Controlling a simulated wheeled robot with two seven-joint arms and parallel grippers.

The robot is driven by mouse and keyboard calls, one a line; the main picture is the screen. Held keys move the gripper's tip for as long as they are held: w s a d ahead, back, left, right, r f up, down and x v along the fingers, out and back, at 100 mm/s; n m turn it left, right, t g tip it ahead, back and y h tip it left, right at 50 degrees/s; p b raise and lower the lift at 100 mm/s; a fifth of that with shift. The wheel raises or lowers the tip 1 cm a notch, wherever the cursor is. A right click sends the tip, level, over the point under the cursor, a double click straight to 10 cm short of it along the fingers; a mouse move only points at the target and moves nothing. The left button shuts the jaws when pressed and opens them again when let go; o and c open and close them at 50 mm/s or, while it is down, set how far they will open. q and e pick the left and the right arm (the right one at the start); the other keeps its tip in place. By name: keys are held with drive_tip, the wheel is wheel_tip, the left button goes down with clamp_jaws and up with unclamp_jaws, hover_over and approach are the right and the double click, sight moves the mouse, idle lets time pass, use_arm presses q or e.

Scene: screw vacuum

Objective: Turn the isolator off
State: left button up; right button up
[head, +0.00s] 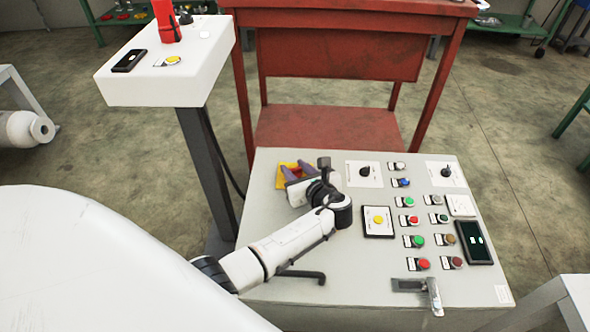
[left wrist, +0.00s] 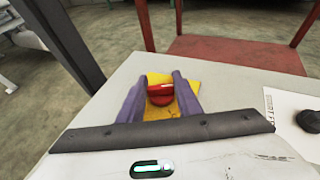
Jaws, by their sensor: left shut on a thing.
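The isolator is a red rotary knob (left wrist: 160,94) on a yellow plate (left wrist: 158,113). The yellow plate (head: 285,182) sits at the upper left of the grey control panel (head: 275,215) in the head view. My left gripper (head: 299,171) reaches over it from below right. In the left wrist view, its purple fingers (left wrist: 160,97) stand on either side of the red knob and are shut on it. In the head view the fingers and wrist hide most of the knob. I cannot tell which position the knob points to. My right gripper is not in view.
Black selector knobs (head: 365,171), several coloured push buttons (head: 411,219) and a dark display (head: 474,242) cover the panel's right side. A yellow button (head: 378,221) is right of my left arm. A white pedestal box (head: 150,92) stands at upper left. A red table (head: 335,70) stands behind.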

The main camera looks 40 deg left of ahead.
use_arm(q)
drive_tip(key=shift+f+n+g+y+b, duration=0.1)
drive_tip(key=shift+n+g+y+b, duration=0.2)
drive_tip(key=shift+n+g, duration=0.2)
drive_tip(key=shift+n+g+y+b, duration=0.4)
drive_tip(key=shift+n+g+b, duration=0.5)
drive_tip(key=shift+n+g, duration=0.25)
drive_tip(key=shift+n+g+b, duration=0.25)
drive_tip(key=shift+g+b, duration=0.05)
drive_tip(key=shift+g, duration=0.15)
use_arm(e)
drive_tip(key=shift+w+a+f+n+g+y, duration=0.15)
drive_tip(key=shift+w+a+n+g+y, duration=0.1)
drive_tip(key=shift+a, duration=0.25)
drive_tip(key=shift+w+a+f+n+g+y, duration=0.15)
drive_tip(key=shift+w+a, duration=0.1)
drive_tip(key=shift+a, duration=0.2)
use_arm(q)
drive_tip(key=shift+a, duration=0.1)
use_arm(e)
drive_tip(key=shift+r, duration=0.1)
use_arm(q)
drive_tip(key=o, duration=1)
drive_tip(key=shift+o, duration=0.2)
